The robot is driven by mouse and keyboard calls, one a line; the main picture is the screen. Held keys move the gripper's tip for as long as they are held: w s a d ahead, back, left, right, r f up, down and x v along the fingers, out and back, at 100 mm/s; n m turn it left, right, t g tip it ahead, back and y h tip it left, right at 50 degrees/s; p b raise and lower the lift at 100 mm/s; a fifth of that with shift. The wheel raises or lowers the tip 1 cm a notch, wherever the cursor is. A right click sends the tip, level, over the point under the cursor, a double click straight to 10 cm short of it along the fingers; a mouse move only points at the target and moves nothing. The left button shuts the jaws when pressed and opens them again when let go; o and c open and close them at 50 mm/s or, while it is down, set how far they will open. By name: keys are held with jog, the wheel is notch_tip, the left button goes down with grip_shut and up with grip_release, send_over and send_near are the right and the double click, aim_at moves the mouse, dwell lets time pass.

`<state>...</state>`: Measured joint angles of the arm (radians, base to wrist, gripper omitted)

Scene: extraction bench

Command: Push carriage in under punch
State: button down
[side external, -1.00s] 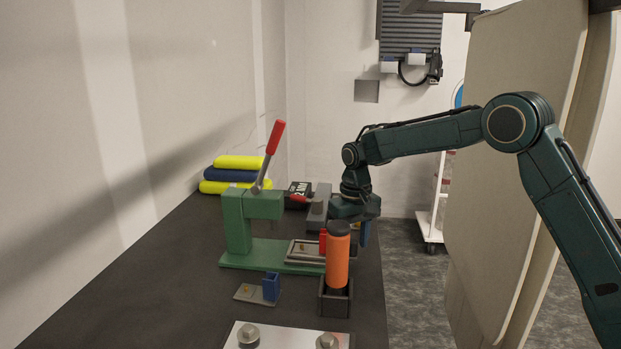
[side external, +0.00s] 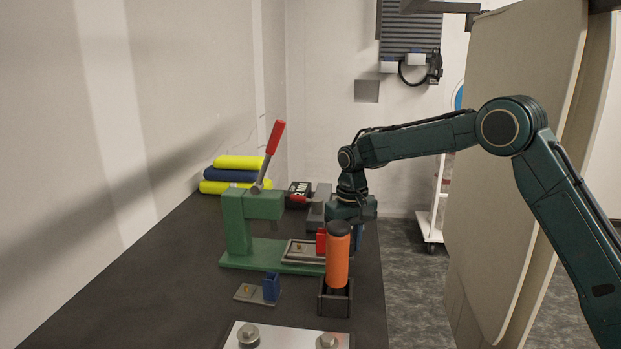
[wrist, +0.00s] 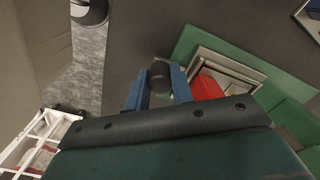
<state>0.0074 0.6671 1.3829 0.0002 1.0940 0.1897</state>
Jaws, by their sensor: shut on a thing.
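A green lever press (side external: 236,225) with a red-gripped lever (side external: 274,140) stands on the bench. Its carriage (side external: 303,250), a grey tray, lies on the green base, right of the upright. A red block (side external: 320,241) stands at the carriage's right end. My gripper (side external: 357,238) is low at that end, partly hidden behind an orange cylinder. In the wrist view, my blue fingers (wrist: 160,90) are a little apart, beside the red block (wrist: 206,87).
The orange cylinder (side external: 338,263) with a dark cap stands in a black holder (side external: 335,299), close to my gripper. A small plate with a blue block (side external: 271,287) lies in front of the press. Yellow and blue rolls (side external: 232,174) lie behind. The bench's right edge is near.

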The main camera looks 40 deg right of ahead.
aim_at(322, 231)
jog(key=shift+w+a+r, duration=0.1)
jog(key=shift+w+a, duration=2.1)
jog(key=shift+w, duration=0.1)
jog(key=shift+a, duration=0.1)
jog(key=c, duration=1.3)
grip_release()
jog(key=shift+c, duration=0.2)
jog(key=shift+o, duration=0.7)
notch_tip(322, 231, up, 14)
jog(key=shift+s, duration=0.1)
